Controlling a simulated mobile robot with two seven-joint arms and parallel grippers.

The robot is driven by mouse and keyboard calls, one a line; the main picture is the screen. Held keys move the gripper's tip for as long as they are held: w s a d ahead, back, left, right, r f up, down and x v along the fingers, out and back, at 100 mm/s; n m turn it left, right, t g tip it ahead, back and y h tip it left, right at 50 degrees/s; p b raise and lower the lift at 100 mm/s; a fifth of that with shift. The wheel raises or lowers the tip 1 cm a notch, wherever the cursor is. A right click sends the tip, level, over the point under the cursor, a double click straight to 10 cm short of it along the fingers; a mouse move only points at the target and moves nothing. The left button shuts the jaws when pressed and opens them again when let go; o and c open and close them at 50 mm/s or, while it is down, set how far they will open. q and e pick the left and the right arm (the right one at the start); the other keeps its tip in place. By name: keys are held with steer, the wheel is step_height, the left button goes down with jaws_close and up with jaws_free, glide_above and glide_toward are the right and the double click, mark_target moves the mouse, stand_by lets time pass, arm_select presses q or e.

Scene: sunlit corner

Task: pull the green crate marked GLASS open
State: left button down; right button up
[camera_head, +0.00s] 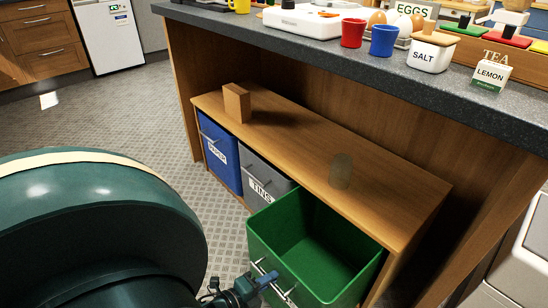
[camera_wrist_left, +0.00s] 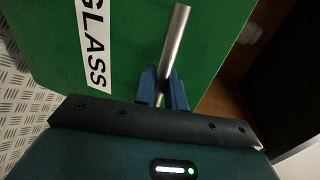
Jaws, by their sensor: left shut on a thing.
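The green crate (camera_head: 318,238) is pulled out from the low wooden cabinet, and its empty inside shows in the head view. In the left wrist view its green front (camera_wrist_left: 130,40) carries a white label reading GLASS (camera_wrist_left: 94,45). A metal bar handle (camera_wrist_left: 174,45) is on that front. My left gripper (camera_head: 262,277) is at the crate's front, shut on the handle; its blue fingers (camera_wrist_left: 162,88) sit on either side of the bar. My right gripper is not in view.
A blue PAPER crate (camera_head: 219,155) and a grey TINS crate (camera_head: 262,178) sit shut in the cabinet (camera_head: 290,135). A wooden block (camera_head: 236,103) and a greyish cylinder (camera_head: 341,170) stand on its top. A dark counter (camera_head: 440,92) overhangs it. Patterned floor (camera_head: 120,125) lies clear at left.

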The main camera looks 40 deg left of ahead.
arm_select(q)
steer(key=c, duration=1.5)
jaws_free()
steer(key=shift+s, duration=0.1)
steer(key=p+v, duration=0.3)
steer(key=v, duration=1)
steer(key=shift+a, duration=0.1)
